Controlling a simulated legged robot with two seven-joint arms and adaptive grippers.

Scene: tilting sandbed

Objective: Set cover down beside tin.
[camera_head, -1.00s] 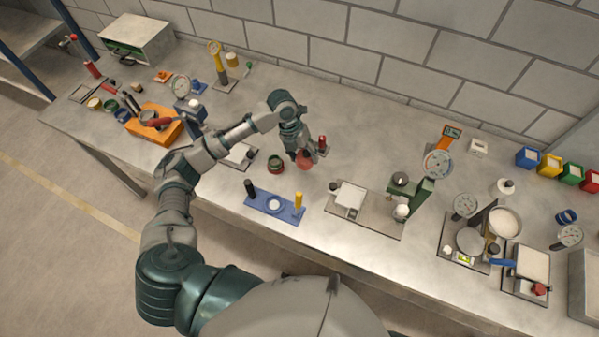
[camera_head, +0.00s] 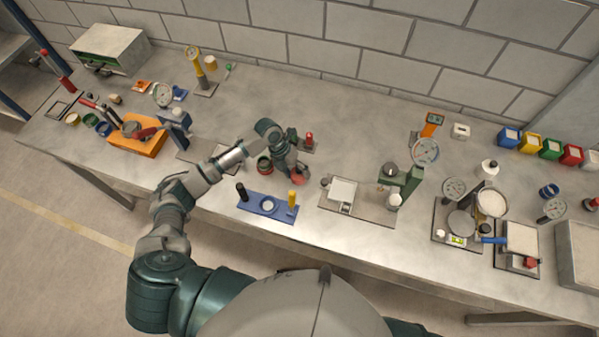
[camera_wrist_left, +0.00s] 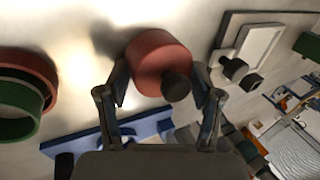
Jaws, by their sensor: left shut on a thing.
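The cover is a round red disc with a dark knob. It shows in the head view (camera_head: 299,177) and large in the left wrist view (camera_wrist_left: 152,57). My left gripper (camera_head: 296,174) is shut on it, with one finger on each side in the wrist view (camera_wrist_left: 163,80). The tin, green with a reddish rim, stands open on the bench left of the cover, in the head view (camera_head: 265,165) and the wrist view (camera_wrist_left: 28,95). Cover and tin are apart. I cannot tell whether the cover touches the bench. My right gripper is out of view.
A blue stand (camera_head: 267,206) with a black and a yellow post lies just in front of the cover. A tray with a white plate (camera_head: 342,190) is to the right. A small red-topped item (camera_head: 309,138) stands behind. Bare bench lies between tin and cover.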

